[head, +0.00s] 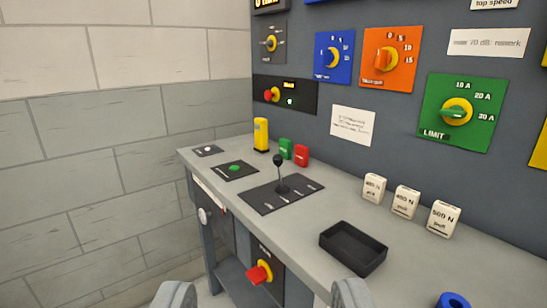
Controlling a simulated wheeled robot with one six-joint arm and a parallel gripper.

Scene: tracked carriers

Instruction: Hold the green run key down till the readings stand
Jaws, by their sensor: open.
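The green run key (235,168) is a small round green button on a black plate (222,174) on the left part of the grey bench. My gripper (262,294) shows at the bottom edge, its two grey fingertips wide apart with nothing between them. It is in front of the bench, well short of the key and not touching it. A small display (289,85) on a black panel on the wall unit glows yellow, but its reading is too small to tell. Another display at the top edge is cut off.
A black lever (280,178) stands upright right of the key. A yellow block (261,134), green block (286,148) and red block (302,155) stand behind. A black tray (353,248) and white weights (406,202) are at right. A red knob (259,273) juts out below the bench top.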

